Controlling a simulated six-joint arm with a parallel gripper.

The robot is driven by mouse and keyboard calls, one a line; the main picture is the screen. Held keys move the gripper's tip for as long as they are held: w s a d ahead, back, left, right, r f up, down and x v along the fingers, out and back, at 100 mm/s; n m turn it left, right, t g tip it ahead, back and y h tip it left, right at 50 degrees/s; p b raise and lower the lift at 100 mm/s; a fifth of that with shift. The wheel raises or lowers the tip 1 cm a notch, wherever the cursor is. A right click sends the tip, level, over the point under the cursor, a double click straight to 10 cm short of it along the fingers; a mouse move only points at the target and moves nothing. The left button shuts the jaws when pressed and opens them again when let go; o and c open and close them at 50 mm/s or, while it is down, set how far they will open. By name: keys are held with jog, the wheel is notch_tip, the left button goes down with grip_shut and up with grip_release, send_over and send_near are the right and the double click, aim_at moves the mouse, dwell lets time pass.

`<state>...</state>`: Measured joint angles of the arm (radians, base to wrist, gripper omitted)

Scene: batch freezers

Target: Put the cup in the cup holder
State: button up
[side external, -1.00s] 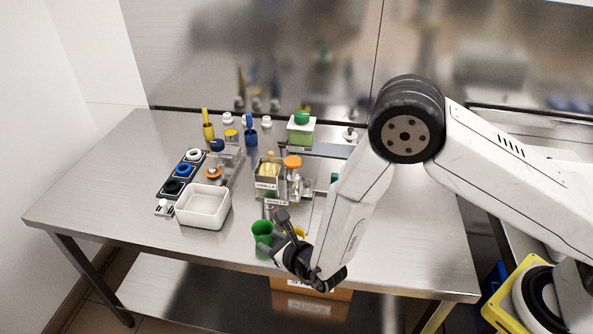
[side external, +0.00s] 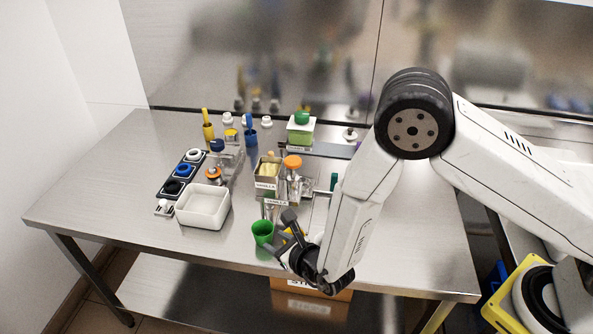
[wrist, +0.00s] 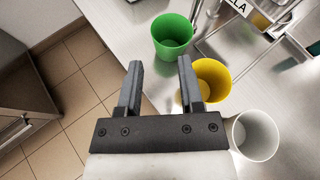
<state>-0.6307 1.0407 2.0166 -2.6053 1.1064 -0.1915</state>
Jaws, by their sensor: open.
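A green cup (side external: 262,232) stands upright near the table's front edge; it also shows just beyond my fingertips in the wrist view (wrist: 172,38). A yellow cup (wrist: 212,78) is beside my right finger, which overlaps part of it in that view. A white cup (wrist: 255,135) is at the lower right. My gripper (wrist: 159,66) is open with nothing between its fingers; in the side view (side external: 285,230) it is just right of the green cup, apart from it. I cannot tell for certain which fixture is the cup holder.
A white square tub (side external: 203,222) stands left of the cups, beside a dark strip with ringed openings (side external: 176,188). A labelled metal container (side external: 266,183) and an orange-capped jar (side external: 293,180) stand behind the cups. The table's left part (side external: 110,200) is clear.

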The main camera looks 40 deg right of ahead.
jog(key=s+d+r+m+g+h, duration=0.1)
jog(key=d+r+m+g+h, duration=0.2)
jog(key=d+m+h, duration=0.35)
jog(key=s+d+r+m+g+h, duration=0.2)
jog(key=d+r+m+g+h, duration=0.15)
jog(key=d+m, duration=0.6)
jog(key=s+d+r+m+g+y, duration=0.2)
jog(key=s+m, duration=0.4)
jog(key=m, duration=0.5)
jog(key=s+d+r+m+g+y, duration=0.2)
jog(key=s+d+r+m+y, duration=0.2)
jog(key=m, duration=0.8)
notch_tip(320, 180, up, 2)
jog(key=s+y, duration=0.2)
jog(key=s, duration=0.1)
jog(key=shift+d, duration=0.1)
jog(key=c, duration=0.3)
jog(key=shift+w, duration=0.1)
